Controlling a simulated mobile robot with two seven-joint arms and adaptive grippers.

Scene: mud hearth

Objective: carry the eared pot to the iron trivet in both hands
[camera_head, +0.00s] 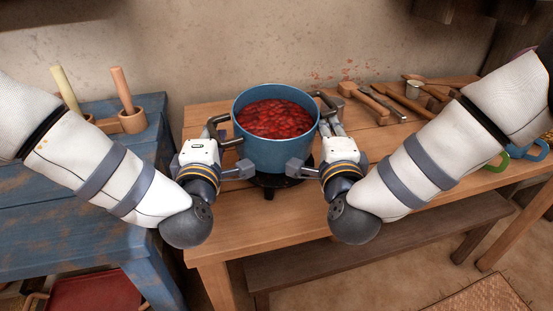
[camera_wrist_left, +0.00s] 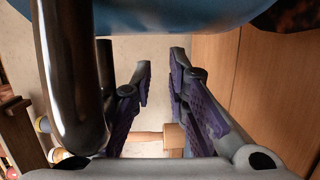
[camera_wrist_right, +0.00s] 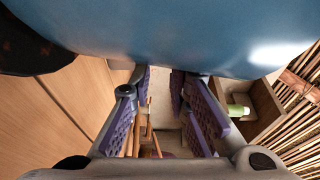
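The eared pot (camera_head: 275,153) is blue, upright and full of red pieces. It stands over the dark iron trivet (camera_head: 269,192) on the wooden table; the pot hides most of the trivet. A dark ear (camera_head: 214,122) shows at its left and another (camera_head: 327,100) at its right. My left gripper (camera_head: 232,150) is at the pot's left side, fingers apart. In the left wrist view a shiny ear (camera_wrist_left: 68,75) lies beside the fingers, not between them. My right gripper (camera_head: 312,148) is at the right side, fingers apart and empty in the right wrist view (camera_wrist_right: 160,85).
Wooden and metal utensils (camera_head: 385,100) lie on the table (camera_head: 215,255) at the back right. Green and blue mugs (camera_head: 525,152) are further right. A blue side table (camera_head: 70,190) with wooden pestles stands at the left. A bench (camera_head: 380,240) runs in front.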

